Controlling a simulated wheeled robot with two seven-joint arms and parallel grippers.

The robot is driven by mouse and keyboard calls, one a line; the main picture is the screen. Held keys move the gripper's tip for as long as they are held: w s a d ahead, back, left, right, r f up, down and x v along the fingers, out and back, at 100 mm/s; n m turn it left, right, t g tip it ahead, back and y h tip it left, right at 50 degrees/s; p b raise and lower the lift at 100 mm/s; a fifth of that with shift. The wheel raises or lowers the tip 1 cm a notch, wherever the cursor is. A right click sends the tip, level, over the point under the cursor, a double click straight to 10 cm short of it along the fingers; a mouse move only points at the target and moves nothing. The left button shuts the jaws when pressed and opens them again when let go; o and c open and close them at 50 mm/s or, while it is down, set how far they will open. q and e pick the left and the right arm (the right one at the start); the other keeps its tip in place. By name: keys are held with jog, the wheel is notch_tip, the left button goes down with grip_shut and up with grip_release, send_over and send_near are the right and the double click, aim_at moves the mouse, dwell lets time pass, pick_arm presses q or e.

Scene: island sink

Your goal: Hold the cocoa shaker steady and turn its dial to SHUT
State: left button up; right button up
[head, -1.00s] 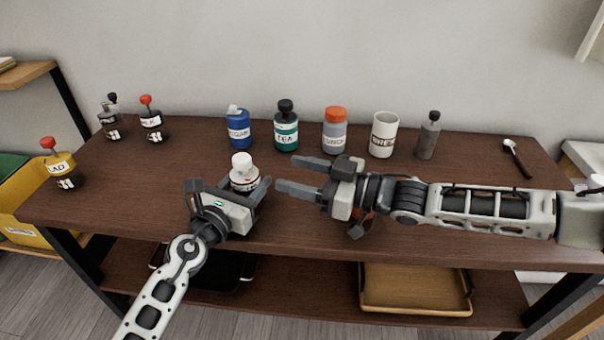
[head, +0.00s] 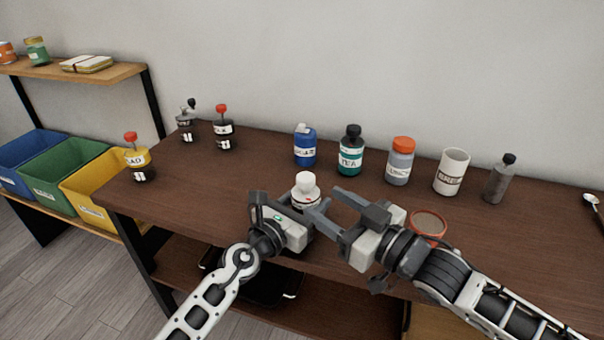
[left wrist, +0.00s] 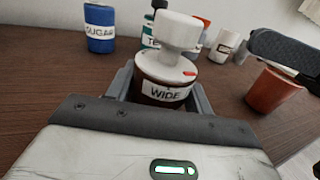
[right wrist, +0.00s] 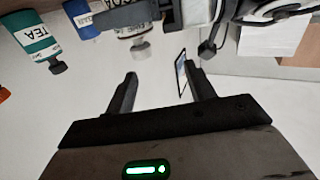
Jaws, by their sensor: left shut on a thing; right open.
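The cocoa shaker (head: 306,187) stands on the table, a dark jar with a white knob-like dial on top. In the left wrist view the shaker (left wrist: 165,92) shows the word WIDE on its band, and a red mark sits on the white dial (left wrist: 180,45). My left gripper (head: 290,208) is shut around the jar's body, below the dial. My right gripper (head: 328,206) is open and empty, just right of the shaker. In the right wrist view the shaker's dial (right wrist: 140,50) lies beyond the open fingers, not between them.
Behind stand a blue sugar jar (head: 305,146), a green tea jar (head: 350,152), an orange-lidded jar (head: 399,163), a white cup (head: 451,172) and a grey bottle (head: 498,180). A reddish cup (head: 428,222) stands close by my right gripper. Several bottles stand at left.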

aim_at(299, 174)
jog(key=shift+m+t+h, duration=0.7)
jog(key=shift+h, duration=0.2)
jog(key=x, duration=0.3)
jog(key=d+x, duration=0.1)
jog(key=x, duration=0.3)
jog(key=w+x, duration=0.1)
jog(key=x, duration=0.3)
jog(key=shift+w+d+f, duration=0.1)
jog(key=shift+w+f, duration=0.05)
jog(key=shift+w, duration=0.05)
jog(key=c, duration=1)
